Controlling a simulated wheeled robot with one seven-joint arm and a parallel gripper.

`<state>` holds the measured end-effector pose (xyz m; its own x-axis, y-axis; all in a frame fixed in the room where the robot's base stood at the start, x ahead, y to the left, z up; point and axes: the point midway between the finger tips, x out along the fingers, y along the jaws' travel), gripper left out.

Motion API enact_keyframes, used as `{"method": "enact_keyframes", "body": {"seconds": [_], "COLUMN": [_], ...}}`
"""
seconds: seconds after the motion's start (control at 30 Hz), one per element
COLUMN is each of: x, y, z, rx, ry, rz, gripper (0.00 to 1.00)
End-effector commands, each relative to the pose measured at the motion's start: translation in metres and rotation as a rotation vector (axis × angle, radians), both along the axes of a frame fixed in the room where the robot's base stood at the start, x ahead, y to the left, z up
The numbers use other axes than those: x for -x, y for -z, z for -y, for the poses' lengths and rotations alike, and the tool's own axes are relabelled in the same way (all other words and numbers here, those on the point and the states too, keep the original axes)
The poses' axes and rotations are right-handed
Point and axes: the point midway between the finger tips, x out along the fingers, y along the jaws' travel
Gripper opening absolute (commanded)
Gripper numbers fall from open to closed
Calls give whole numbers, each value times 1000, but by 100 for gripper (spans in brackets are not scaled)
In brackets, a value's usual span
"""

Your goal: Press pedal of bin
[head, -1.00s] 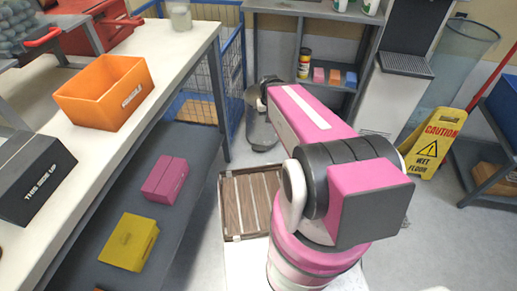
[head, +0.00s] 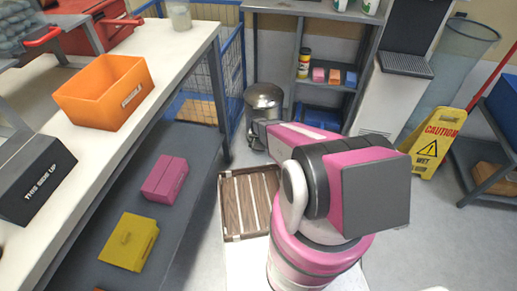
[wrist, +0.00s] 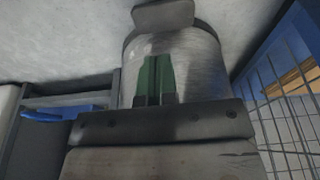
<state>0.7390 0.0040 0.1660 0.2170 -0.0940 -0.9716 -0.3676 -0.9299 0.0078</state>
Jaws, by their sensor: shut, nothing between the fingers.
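The bin (head: 264,97) is a round silver metal bin on the floor beyond my arm, its domed lid shut. Its lower front is hidden behind my arm in the head view. The wrist view looks upside down, with the floor at the top. There the bin body (wrist: 205,62) fills the middle, and its grey pedal (wrist: 163,14) sticks out at the top edge. My gripper (wrist: 155,60) shows as two green fingers pressed together, empty, in front of the bin body. The fingertips point toward the pedal, with a gap in the picture. I cannot tell their depth from it.
A blue wire cage (head: 233,70) stands left of the bin, and a grey shelf (head: 300,12) with small boxes behind right. A slatted wooden crate (head: 230,203) lies on the floor nearer me. A yellow wet-floor sign (head: 432,142) stands at right, with open floor before it.

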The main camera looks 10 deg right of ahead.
Motion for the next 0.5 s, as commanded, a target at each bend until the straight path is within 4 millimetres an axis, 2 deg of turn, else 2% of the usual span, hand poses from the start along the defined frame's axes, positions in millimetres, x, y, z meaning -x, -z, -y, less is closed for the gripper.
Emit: {"method": "enact_keyframes", "body": {"seconds": [0.03, 0.13, 0.5], "x": [-6, -8, -7], "y": [13, 24, 27], "z": [-1, -1, -1], "rx": [0, -2, -3], "ry": [5, 14, 16], "rz": [3, 12, 14], "gripper": [0, 0, 0]}}
